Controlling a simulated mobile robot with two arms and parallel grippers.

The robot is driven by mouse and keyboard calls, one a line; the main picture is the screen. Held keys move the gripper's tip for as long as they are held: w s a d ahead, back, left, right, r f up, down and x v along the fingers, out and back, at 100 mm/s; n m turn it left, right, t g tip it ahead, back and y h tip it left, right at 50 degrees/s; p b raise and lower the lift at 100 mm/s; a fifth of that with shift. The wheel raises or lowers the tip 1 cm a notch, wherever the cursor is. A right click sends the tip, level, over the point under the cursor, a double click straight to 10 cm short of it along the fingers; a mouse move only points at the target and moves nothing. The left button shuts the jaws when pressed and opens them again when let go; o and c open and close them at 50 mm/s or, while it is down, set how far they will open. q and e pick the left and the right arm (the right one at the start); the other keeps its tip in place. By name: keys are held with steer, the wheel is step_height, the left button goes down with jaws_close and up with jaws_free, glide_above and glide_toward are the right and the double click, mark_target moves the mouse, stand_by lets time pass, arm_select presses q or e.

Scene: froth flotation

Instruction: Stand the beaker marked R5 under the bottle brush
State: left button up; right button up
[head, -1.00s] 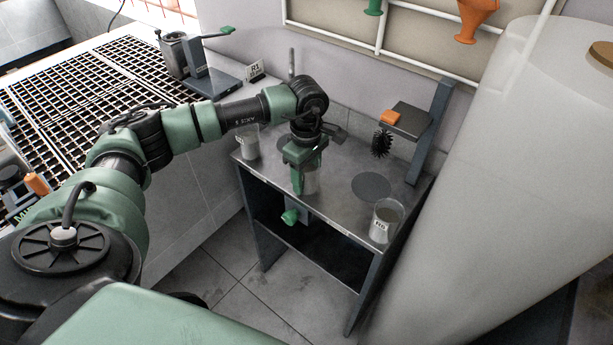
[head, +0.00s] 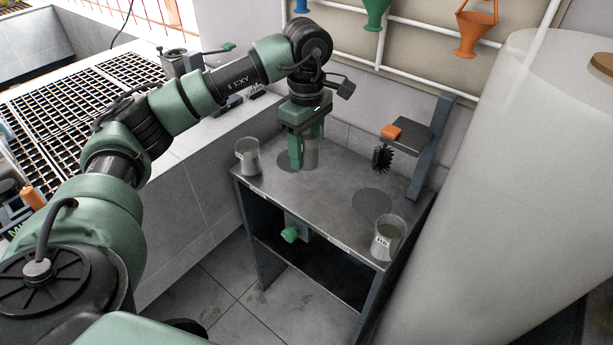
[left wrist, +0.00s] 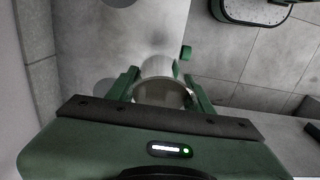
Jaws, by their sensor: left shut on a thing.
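In the left wrist view the beaker's rim (left wrist: 163,93) shows between the two green fingers (left wrist: 162,86). Its mark is not visible. A black bottle brush (head: 382,159) hangs from a dark stand, right of the gripper, over a dark round spot (head: 372,202). Another beaker (head: 387,240) stands at the front right of the table with a label too small to read surely. A third beaker (head: 247,158) stands at the left edge. My right gripper is out of view.
The table (head: 320,205) is bare between the beakers. The brush stand (head: 432,145) with an orange block (head: 391,132) rises at the back right. A large pale tank (head: 500,200) stands close on the right. A green knob (head: 290,234) sticks out below the table front.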

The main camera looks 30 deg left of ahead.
arm_select(q)
step_height(320, 180, up, 6)
steer(key=r, duration=0.1)
steer(key=s+d+f+m, duration=1.1)
steer(key=s+d+m, duration=0.2)
steer(key=m, duration=0.4)
steer(key=shift+s+d+f, duration=0.2)
steer(key=shift+s+f, duration=0.15)
steer(key=shift+s, duration=0.55)
